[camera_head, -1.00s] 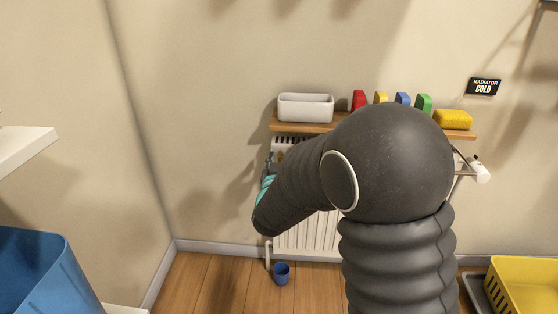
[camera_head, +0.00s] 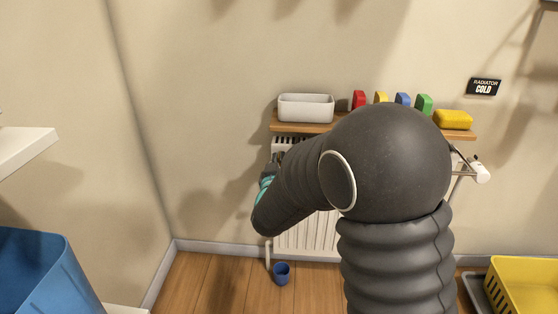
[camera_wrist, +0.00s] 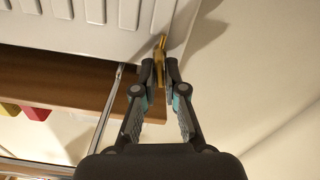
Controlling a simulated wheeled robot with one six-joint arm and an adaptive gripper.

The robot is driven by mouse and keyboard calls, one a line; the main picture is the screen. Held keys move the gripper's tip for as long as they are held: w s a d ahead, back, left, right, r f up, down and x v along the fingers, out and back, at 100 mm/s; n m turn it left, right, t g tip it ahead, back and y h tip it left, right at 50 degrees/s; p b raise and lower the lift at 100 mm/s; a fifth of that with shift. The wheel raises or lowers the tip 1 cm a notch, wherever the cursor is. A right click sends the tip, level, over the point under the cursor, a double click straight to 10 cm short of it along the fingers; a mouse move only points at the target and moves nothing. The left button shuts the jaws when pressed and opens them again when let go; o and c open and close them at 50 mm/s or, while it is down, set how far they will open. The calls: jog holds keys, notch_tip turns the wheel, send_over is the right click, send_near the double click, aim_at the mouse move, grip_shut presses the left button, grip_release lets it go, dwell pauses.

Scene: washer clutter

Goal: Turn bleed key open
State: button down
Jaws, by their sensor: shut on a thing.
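The bleed key (camera_wrist: 160,46) is a small brass-coloured piece at the edge of the white radiator (camera_wrist: 110,12) in the wrist view. My gripper (camera_wrist: 160,70) is shut on it, with its two fingertips close on either side. The key's lower part is hidden between the fingers. In the head view the radiator (camera_head: 300,235) hangs low on the wall, largely hidden by my arm. My gripper (camera_head: 275,162) is at its upper left end there, and the key cannot be made out.
A wooden shelf (camera_head: 290,127) runs above the radiator with a white bin (camera_head: 306,107), coloured blocks and a yellow sponge (camera_head: 453,119). A "RADIATOR COLD" sign (camera_head: 484,86) is on the wall. A blue cup (camera_head: 282,273) stands on the floor below.

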jog(key=n, duration=0.3)
jog(key=shift+a+n+p, duration=0.1)
jog(key=shift+n+p, duration=0.25)
jog(key=shift+n, duration=0.05)
jog(key=n+p, duration=0.1)
jog(key=n, duration=0.2)
jog(key=shift+a+n, duration=0.1)
jog(key=shift+n, duration=0.2)
jog(key=n+p, duration=0.1)
jog(key=n, duration=0.3)
jog(key=shift+a+f+p, duration=0.1)
jog(key=shift+p, duration=0.2)
jog(key=shift+f+n+p, duration=0.2)
jog(key=shift+n+p, duration=0.35)
jog(key=shift+n, duration=1.35)
jog(key=c, duration=1.3)
grip_release()
